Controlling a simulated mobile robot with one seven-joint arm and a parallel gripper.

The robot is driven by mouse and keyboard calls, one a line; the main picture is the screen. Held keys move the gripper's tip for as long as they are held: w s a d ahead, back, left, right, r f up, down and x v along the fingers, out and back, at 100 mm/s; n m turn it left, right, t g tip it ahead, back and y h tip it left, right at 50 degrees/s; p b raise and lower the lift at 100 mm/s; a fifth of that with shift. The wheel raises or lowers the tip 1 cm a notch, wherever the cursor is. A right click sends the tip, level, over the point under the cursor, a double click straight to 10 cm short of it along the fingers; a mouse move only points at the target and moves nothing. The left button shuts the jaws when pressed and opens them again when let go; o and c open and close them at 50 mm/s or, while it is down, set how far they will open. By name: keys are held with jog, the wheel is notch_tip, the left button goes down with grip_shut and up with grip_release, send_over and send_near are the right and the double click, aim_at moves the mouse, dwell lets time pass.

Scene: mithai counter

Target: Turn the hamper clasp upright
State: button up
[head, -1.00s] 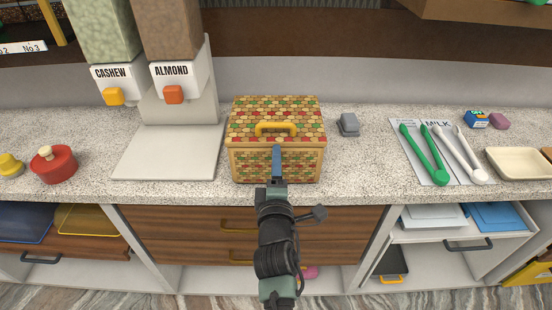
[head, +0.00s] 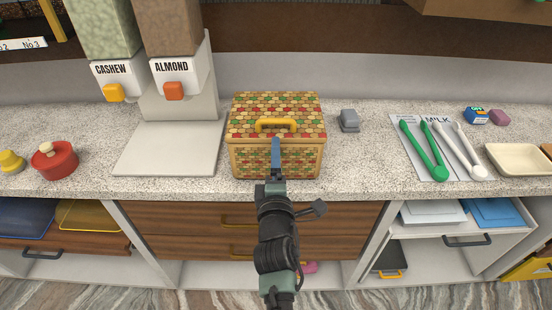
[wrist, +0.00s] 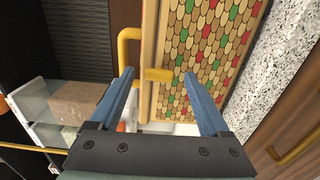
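The hamper (head: 240,160) stands closed on the counter, with a honeycomb-patterned lid and front and a yellow handle (head: 276,124) on its lid. Its patterned front also shows in the wrist view (wrist: 215,45). A small yellow piece, which looks like the clasp (wrist: 158,75), sits at the lid edge between my fingers. Its long side runs from one finger toward the other; whether it touches either is unclear. My gripper (wrist: 159,74) is open, its two blue fingers apart. In the head view my gripper (head: 276,142) is at the hamper's front and hides the clasp.
The cashew and almond dispenser (head: 180,80) stands left of the hamper. A grey block (head: 349,121) is close on its right, with green tongs (head: 424,150) and white tongs (head: 466,150) further right. A red pot (head: 54,160) is at left. Drawers (head: 180,220) lie below the counter edge.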

jog(key=s+p, duration=1)
jog(key=s, duration=0.3)
jog(key=shift+p, duration=0.3)
dwell(0.3)
